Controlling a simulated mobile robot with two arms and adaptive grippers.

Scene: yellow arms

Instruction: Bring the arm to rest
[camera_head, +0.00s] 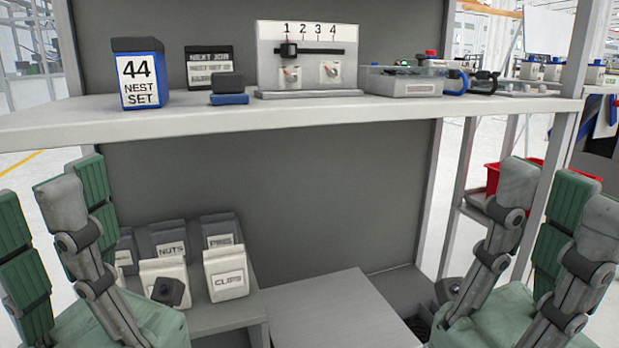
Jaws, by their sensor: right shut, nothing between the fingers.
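My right gripper (562,195) stands upright at the lower right, its grey, green-padded fingers pointing up. It is shut with nothing in it. My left gripper (60,195) stands upright at the lower left, fingers also pointing up. It holds nothing that I can see, and I cannot tell how far its fingers are closed. Both grippers are in front of the workbench, below the level of the shelf (300,119). The lower parts of both arms are cut off by the picture's bottom edge.
The shelf holds a blue "44 NEST SET" box (138,75), a numbered slider panel (308,58) and a clear-lidded case (402,82). Labelled bins, including CLIPS (226,272), stand below, near my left gripper. A red bin (492,180) is behind my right gripper. The middle is open.

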